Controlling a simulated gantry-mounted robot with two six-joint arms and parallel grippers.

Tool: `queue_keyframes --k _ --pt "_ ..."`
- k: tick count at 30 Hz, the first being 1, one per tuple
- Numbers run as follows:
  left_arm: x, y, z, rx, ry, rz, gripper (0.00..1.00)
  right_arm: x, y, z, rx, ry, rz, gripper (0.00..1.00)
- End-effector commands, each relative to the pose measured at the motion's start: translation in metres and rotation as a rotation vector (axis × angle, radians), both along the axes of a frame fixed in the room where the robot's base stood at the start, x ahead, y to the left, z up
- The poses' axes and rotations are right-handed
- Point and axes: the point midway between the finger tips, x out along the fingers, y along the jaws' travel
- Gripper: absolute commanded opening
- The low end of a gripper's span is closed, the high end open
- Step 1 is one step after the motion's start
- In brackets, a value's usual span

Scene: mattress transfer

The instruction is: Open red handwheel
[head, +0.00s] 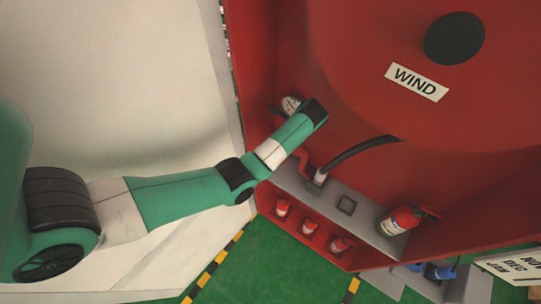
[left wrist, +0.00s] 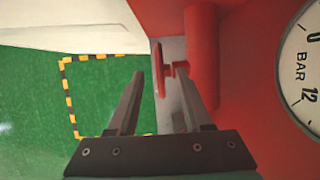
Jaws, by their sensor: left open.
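The red handwheel (left wrist: 158,72) shows nearly edge-on in the left wrist view, with a short stem joining it to a thick red pipe (left wrist: 202,60) on its right. My left gripper (left wrist: 160,73) is open, its two fingers on either side of the wheel in the picture. The right fingertip is close to the stem; I cannot tell whether it touches. Nothing is seen held. My right gripper is not in view.
A grey shelf (head: 345,205) holds a fire extinguisher (head: 399,219). Several small red items stand below. A WIND label (head: 416,82) marks the big red drum. Green floor lies below.

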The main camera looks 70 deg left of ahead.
Motion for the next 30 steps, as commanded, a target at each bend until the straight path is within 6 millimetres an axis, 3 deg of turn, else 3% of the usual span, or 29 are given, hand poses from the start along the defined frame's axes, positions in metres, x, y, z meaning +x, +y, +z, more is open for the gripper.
queue_keyframes --k 1,2,9,21,30 --pt "-0.004 0.004 -0.021 -0.001 0.003 0.002 0.50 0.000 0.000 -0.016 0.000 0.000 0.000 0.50" --pt "-0.005 0.006 -0.027 -0.001 0.003 0.003 0.50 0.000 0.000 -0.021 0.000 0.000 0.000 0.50" --pt "-0.015 0.020 -0.061 0.000 0.003 0.001 0.50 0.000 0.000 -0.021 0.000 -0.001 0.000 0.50" --pt "-0.017 0.024 -0.071 0.000 0.001 0.000 0.50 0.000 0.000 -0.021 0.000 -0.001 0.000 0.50" --pt "-0.017 0.024 -0.071 0.000 0.001 0.000 0.00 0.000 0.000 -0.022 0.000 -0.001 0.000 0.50"
